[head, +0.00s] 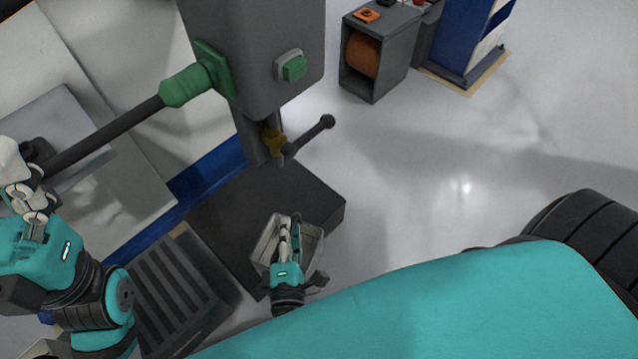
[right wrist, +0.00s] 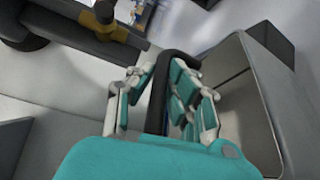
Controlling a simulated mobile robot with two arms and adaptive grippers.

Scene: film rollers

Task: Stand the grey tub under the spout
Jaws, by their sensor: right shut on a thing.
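The grey tub (head: 262,244) is an open box in the lower middle of the head view. My right gripper (head: 290,238) is shut on its dark rim or handle (right wrist: 162,85), with the tub's wall (right wrist: 240,95) to the right in the wrist view. The tub is over the front part of a dark platform (head: 235,205); I cannot tell if it touches. The spout, with a brass-coloured valve (head: 272,142) and black handle, hangs beyond it, above the platform's back. My left gripper (head: 22,188) is at the far left by a black lever's end; its hold is unclear.
The lever's green grip (head: 187,86) joins the grey machine column (head: 255,35), which carries a green button (head: 293,67). A dark ribbed tray (head: 185,295) lies left of the platform. A grey cabinet with an orange roll (head: 363,54) stands behind.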

